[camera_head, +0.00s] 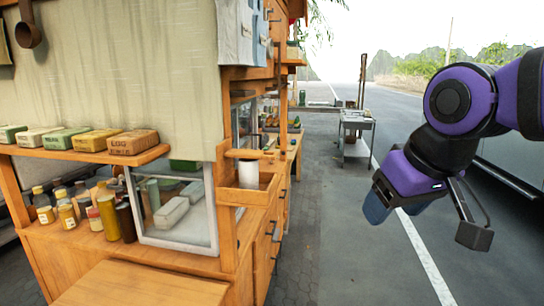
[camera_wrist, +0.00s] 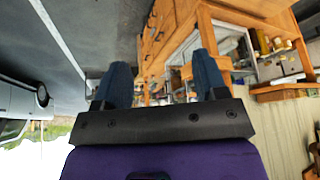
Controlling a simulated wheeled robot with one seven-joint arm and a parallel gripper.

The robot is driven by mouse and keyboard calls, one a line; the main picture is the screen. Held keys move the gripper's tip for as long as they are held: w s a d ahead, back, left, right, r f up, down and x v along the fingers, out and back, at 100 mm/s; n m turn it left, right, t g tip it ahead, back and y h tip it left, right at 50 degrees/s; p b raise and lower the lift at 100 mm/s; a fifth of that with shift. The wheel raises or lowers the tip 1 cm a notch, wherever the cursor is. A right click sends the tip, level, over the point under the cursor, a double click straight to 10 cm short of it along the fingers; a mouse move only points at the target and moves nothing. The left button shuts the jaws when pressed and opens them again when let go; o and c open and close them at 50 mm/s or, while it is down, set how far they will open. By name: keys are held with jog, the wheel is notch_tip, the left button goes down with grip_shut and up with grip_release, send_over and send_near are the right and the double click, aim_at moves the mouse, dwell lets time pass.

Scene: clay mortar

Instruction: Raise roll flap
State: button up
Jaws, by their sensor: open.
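The pale beige cloth flap (camera_head: 120,70) hangs down over the upper front of a wooden stall. Its lower edge reaches the shelf, and I cannot tell whether it has a bottom bar. In the wrist view, which is upside down, a ribbed pale sheet that looks like the flap (camera_wrist: 275,125) is at the lower right. My gripper (camera_head: 394,210) is over the road, well to the right of the stall and apart from the flap. In the wrist view, its blue fingers (camera_wrist: 161,75) are spread with nothing between them.
The wooden shelf (camera_head: 80,153) holds several labelled packs. Below are bottles (camera_head: 75,205), a glass case (camera_head: 175,205) and a counter (camera_head: 140,285). A wooden box (camera_head: 247,190) juts from the stall's right corner. Paving between stall and gripper is clear. A metal table (camera_head: 357,122) stands farther back.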

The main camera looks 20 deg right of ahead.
jog(key=shift+o, duration=0.9)
jog(key=shift+w+a+f+y, duration=0.15)
jog(key=shift+w+y, duration=0.1)
jog(key=shift+y, duration=0.05)
jog(key=m+t+y, duration=0.4)
jog(key=m+y, duration=1.1)
jog(key=m, duration=0.9)
send_near(277, 155)
jog(key=x, duration=1)
jog(key=shift+w+a, duration=0.15)
jog(key=shift+w, duration=0.15)
